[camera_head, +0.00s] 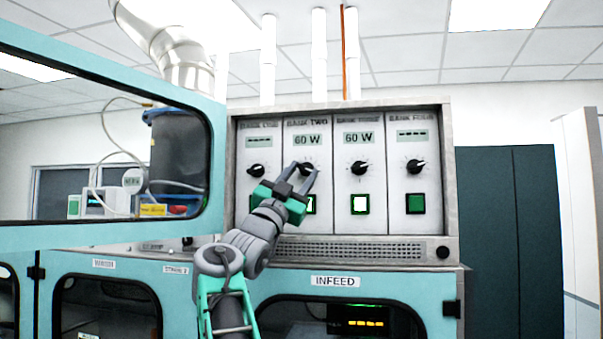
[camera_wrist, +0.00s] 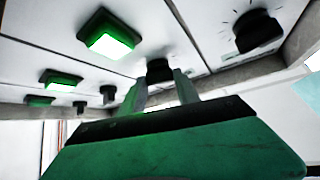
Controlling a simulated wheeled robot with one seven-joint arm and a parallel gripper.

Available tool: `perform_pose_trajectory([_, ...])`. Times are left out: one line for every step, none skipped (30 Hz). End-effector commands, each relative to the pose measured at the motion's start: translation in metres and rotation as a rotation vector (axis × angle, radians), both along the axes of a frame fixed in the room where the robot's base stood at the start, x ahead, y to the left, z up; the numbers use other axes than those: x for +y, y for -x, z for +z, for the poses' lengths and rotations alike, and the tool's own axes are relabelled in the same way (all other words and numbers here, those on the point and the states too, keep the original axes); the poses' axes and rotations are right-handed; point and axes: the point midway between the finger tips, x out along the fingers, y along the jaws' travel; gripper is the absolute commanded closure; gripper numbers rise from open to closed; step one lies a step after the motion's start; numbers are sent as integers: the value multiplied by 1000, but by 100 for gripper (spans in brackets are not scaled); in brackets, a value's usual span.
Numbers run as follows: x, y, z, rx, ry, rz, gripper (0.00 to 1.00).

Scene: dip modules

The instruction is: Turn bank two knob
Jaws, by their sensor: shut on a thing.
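The bank two knob (camera_head: 306,167) is a round black knob on the second panel from the left, below a display (camera_head: 307,140) reading 60 W. My gripper (camera_head: 304,172) reaches up to it from below left. In the wrist view the black knob (camera_wrist: 159,70) sits between the two fingertips (camera_wrist: 162,82), which are shut on it. The fingers hide part of the knob, so its pointer angle cannot be read. The green-framed button (camera_head: 311,204) below is partly hidden by my gripper.
The knobs for bank one (camera_head: 257,170), bank three (camera_head: 359,168) and bank four (camera_head: 415,166) are on neighbouring panels. Bank three's display (camera_head: 358,138) reads 60 W and its button (camera_head: 360,204) is lit. A teal-framed window panel (camera_head: 110,235) stands open at left.

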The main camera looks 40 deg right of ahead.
Motion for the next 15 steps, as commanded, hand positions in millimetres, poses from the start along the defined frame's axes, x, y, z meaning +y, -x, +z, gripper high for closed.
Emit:
perform_pose_trajectory([0, 0, 1, -1, 0, 2, 100])
perform_pose_trajectory([0, 0, 1, -1, 0, 1, 100])
perform_pose_trajectory([0, 0, 1, -1, 0, 2, 100])
perform_pose_trajectory([0, 0, 1, -1, 0, 2, 100])
perform_pose_trajectory([0, 0, 1, -1, 0, 2, 100])
perform_pose_trajectory([0, 0, 1, -2, 1, 2, 100])
perform_pose_trajectory([0, 0, 1, -2, 1, 2, 100])
perform_pose_trajectory([0, 0, 1, -2, 1, 2, 100])
perform_pose_trajectory([0, 0, 1, -2, 1, 2, 100])
perform_pose_trajectory([0, 0, 1, -2, 1, 2, 60])
perform_pose_trajectory([0, 0, 1, -2, 1, 2, 58])
perform_pose_trajectory([0, 0, 1, -2, 1, 2, 54])
perform_pose_trajectory([0, 0, 1, -2, 1, 2, 52])
perform_pose_trajectory([0, 0, 1, -2, 1, 2, 49])
perform_pose_trajectory([0, 0, 1, -2, 1, 2, 46])
